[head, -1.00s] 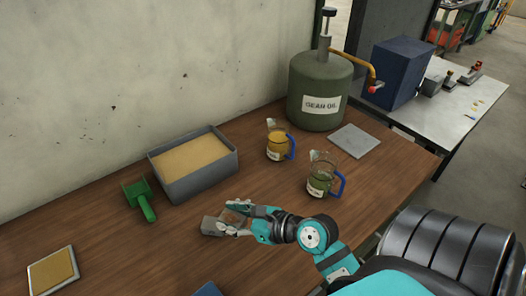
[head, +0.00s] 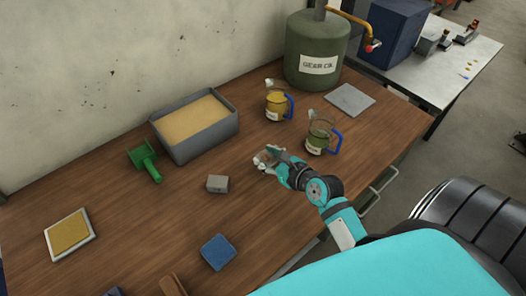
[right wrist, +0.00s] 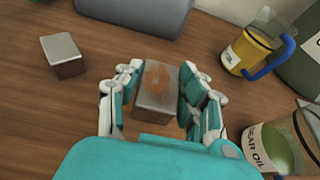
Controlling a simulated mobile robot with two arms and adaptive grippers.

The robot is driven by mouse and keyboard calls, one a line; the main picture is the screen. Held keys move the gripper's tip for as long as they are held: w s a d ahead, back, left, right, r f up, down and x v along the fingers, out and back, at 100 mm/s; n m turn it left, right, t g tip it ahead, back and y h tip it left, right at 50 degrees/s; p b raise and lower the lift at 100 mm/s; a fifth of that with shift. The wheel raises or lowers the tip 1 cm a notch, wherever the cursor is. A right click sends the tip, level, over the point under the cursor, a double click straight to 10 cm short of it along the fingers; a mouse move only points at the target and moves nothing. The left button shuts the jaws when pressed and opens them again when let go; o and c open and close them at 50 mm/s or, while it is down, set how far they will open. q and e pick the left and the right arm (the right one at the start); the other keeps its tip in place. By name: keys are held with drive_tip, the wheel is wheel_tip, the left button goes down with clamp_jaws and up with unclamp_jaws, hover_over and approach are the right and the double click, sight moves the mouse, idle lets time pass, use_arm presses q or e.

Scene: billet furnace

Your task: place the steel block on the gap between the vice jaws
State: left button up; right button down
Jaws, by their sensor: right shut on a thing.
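My right gripper (head: 267,158) is shut on a grey steel block with a brown rusty patch on top. The block shows between the fingers in the right wrist view (right wrist: 156,92); in the head view the fingers mostly hide it. I cannot tell how far it is above the wooden table. A second, plain grey block (head: 217,184) stands apart on the table, left of the gripper; it is also in the right wrist view (right wrist: 63,55). I cannot make out vice jaws for sure; small metal devices (head: 430,42) stand on the far white table. My left gripper is not in view.
Two jugs, one yellow (head: 278,103) and one green (head: 319,138), stand close right of the gripper. The table's middle left is bare.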

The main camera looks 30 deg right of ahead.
sight(264, 153)
drive_tip(key=w, duration=0.1)
drive_tip(key=w+d, duration=0.1)
drive_tip(key=w, duration=0.2)
drive_tip(key=shift+w+d+f, duration=0.1)
drive_tip(key=shift+w+d, duration=0.25)
drive_tip(key=shift+w, duration=0.05)
drive_tip(key=shift+s+f, duration=0.1)
drive_tip(key=shift+f, duration=1.65)
drive_tip(key=c, duration=1.2)
unclamp_jaws()
drive_tip(key=shift+s+a+f, duration=0.1)
drive_tip(key=shift+f, duration=0.15)
drive_tip(key=o, duration=0.4)
drive_tip(key=shift+r, duration=0.1)
